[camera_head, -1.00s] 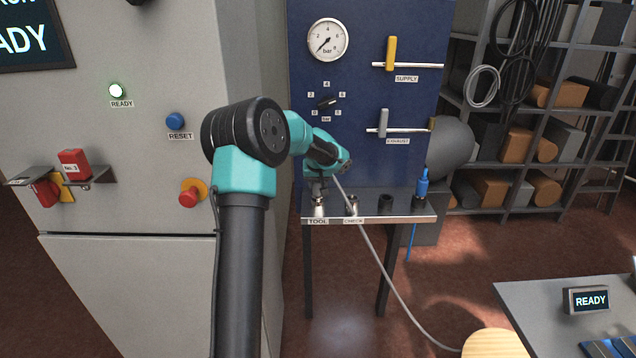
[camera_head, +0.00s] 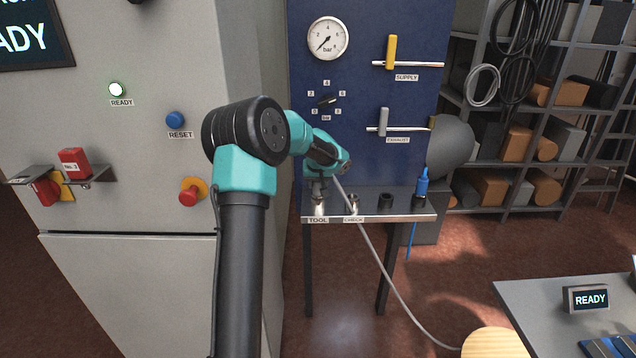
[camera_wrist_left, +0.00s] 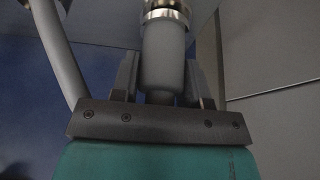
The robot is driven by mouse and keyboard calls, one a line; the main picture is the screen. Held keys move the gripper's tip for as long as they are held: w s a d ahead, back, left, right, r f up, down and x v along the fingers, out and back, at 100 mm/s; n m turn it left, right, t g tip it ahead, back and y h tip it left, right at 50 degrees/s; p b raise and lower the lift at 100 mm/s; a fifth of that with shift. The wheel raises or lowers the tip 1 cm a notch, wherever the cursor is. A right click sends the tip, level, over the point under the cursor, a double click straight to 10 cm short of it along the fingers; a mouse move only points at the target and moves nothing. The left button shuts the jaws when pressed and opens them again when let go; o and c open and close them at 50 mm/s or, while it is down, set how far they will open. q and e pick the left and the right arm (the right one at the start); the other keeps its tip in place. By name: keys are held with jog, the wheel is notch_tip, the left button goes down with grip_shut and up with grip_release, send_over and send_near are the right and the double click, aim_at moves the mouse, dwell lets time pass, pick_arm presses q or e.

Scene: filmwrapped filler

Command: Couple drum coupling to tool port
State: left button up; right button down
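The tool port (camera_head: 318,206) is a short silver fitting at the left end of a metal shelf, above the label TOOL. My left gripper (camera_head: 318,188) is directly over it, pointing down. In the left wrist view my gripper's two fingers (camera_wrist_left: 160,82) flank the grey drum coupling (camera_wrist_left: 164,55) closely, one on each side, and appear shut on it. A shiny metal ring (camera_wrist_left: 166,12) sits at the coupling's far end; I cannot tell whether it belongs to the coupling or the port, or whether they are fully engaged. My right gripper is not in view.
A grey hose (camera_head: 383,275) hangs from near my left gripper to the lower right. The check port (camera_head: 352,204), a dark fitting (camera_head: 386,202) and a blue connector (camera_head: 422,186) stand along the shelf. The blue panel (camera_head: 350,90) rises close behind.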

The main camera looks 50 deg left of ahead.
pick_arm(q)
jog(key=o, duration=0.5)
jog(key=v, duration=1.7)
jog(key=shift+r, duration=0.15)
